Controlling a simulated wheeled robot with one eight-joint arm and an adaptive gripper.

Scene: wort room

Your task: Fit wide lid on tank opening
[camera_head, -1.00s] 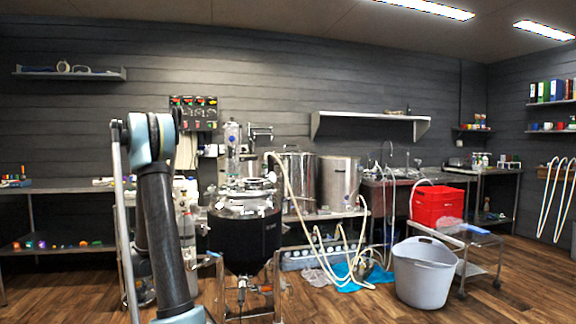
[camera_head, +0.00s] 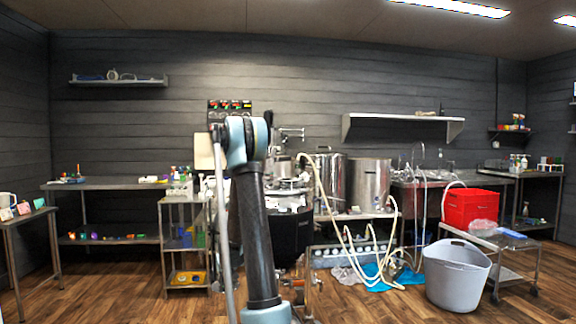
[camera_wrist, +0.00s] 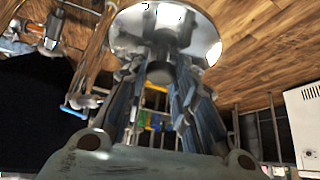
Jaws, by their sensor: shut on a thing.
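My gripper (camera_wrist: 165,75) is shut on the knob of a shiny round metal lid (camera_wrist: 205,45) in the wrist view. The lid's wide disc lies beyond the fingertips, with wooden floor behind it. The black-jacketed tank (camera_head: 291,236) stands just behind and right of my arm, with a metal top (camera_head: 292,189). My arm covers its left part, and I cannot make out its opening. A black surface (camera_wrist: 35,115) at the left of the wrist view looks like the tank's jacket. The lid is apart from it.
Steel kettles (camera_head: 370,186) with hoses stand right of the tank. A grey bucket (camera_head: 455,275), a low cart (camera_head: 515,257) and a red crate (camera_head: 470,208) stand farther right. A shelf unit (camera_head: 185,245) is left of my arm. The left foreground floor is clear.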

